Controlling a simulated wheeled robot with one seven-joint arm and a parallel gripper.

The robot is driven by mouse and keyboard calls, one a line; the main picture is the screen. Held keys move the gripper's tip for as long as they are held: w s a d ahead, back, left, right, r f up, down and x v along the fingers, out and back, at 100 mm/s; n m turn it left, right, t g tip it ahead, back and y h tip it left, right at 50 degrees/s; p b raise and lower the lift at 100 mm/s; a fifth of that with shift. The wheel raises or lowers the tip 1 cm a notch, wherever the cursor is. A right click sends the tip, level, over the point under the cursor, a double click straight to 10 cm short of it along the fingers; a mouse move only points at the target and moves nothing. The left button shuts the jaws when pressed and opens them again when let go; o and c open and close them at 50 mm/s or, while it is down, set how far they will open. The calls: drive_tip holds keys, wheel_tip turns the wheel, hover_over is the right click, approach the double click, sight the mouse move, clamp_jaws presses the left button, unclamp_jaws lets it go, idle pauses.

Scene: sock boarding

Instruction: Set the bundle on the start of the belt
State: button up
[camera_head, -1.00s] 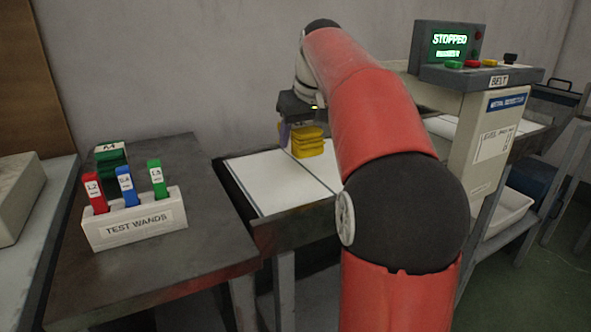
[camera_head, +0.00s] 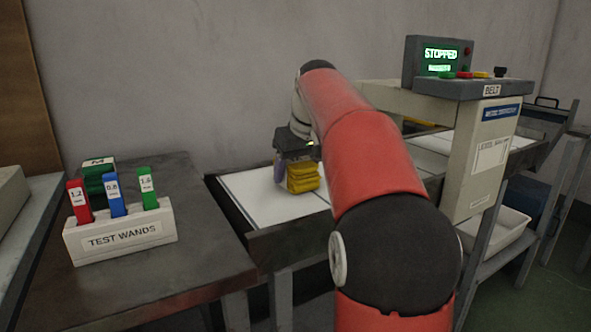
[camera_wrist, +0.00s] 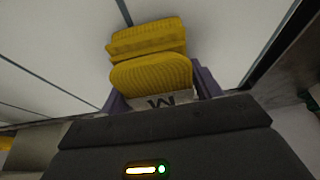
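The bundle (camera_head: 304,178) is a stack of folded yellow ribbed pieces. My gripper (camera_head: 287,167) is shut on it, low over the near left part of the white belt (camera_head: 255,196). In the wrist view the bundle (camera_wrist: 150,72) sits between the two purple fingers (camera_wrist: 162,92), with a white band marked M at its gripper end. Belt surface lies beneath it. I cannot tell whether the bundle's underside touches the belt.
A belt housing (camera_head: 482,150) with a control box (camera_head: 438,62) reading STOPPED stands at right. A test wand holder (camera_head: 120,232) and a green block marked M (camera_head: 97,172) stand on the left table (camera_head: 200,262).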

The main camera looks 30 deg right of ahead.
drive_tip(key=shift+o, duration=1.2)
drive_tip(key=p+v, duration=0.3)
drive_tip(key=v, duration=0.8)
drive_tip(key=shift+r, duration=0.4)
drive_tip(key=shift+s+r, duration=0.15)
drive_tip(key=shift+r, duration=0.15)
drive_tip(key=shift+s, duration=0.15)
